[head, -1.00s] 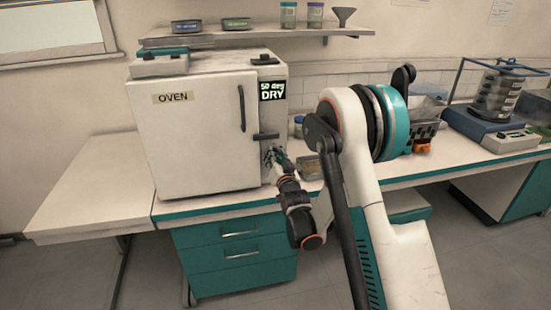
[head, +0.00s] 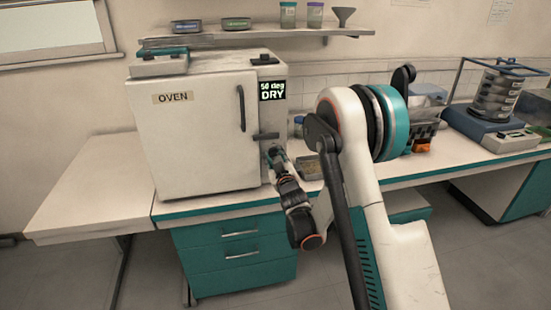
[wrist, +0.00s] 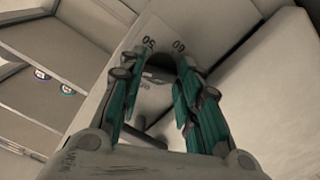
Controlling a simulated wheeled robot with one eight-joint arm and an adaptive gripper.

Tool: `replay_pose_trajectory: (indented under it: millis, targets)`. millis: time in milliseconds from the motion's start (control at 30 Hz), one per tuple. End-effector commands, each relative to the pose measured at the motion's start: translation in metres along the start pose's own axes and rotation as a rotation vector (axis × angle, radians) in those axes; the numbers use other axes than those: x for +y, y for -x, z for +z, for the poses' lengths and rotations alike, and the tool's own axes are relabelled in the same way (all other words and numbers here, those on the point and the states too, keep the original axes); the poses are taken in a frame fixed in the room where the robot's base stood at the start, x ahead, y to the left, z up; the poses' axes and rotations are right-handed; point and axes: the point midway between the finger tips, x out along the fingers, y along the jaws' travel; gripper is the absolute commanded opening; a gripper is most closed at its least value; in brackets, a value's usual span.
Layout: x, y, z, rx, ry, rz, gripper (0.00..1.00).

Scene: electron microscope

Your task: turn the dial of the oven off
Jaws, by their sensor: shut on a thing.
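The oven (head: 195,140) is a white box on the bench with its door closed. Its lit display (head: 272,91) reads 50 deg DRY. In the wrist view the dark round dial (wrist: 160,62) sits on the oven's front panel, with the printed numbers 50 and 60 beside it. My gripper (wrist: 158,72) is shut on the dial, one teal finger on each side. In the head view my gripper (head: 273,156) is at the oven's right front panel, below a dark handle-like bar (head: 266,136), and hides the dial.
The oven door has a dark vertical handle (head: 242,108) left of the panel. A shelf (head: 260,37) with small containers hangs above. A sieve stack (head: 495,95) stands at the far right. The bench left of the oven (head: 90,185) is clear.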

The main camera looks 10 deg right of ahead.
Motion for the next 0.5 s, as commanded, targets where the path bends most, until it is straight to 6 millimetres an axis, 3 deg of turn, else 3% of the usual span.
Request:
replay_pose_trajectory:
  millis: [500]
  targets:
    - [-0.0005, 0.0005, 0.0003, -0.001, 0.491, -0.001, 0.08]
